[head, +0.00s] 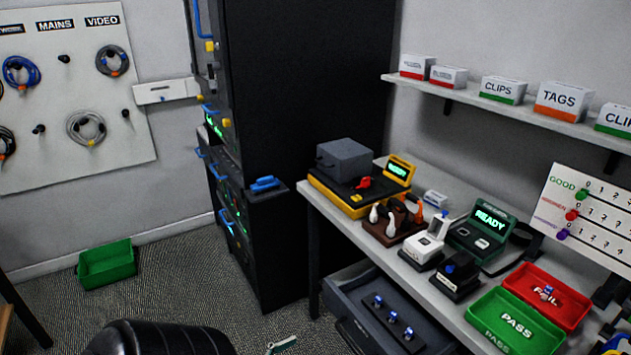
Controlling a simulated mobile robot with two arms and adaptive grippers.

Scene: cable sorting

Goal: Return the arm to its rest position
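Neither of my grippers can be made out in the head view. A dark rounded shape fills the bottom edge left of centre, and I cannot tell whether it is part of me. The workbench (322,206) runs along the right side and carries test devices and trays. No arm of mine is seen touching anything on it.
A black rack cabinet (300,90) stands at centre. An open drawer (350,290) juts out below the bench. Green (515,318) and red (545,294) trays sit near right. A green bin (106,264) lies on the floor. A cable pegboard (70,140) and box shelf (570,126) are on walls.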

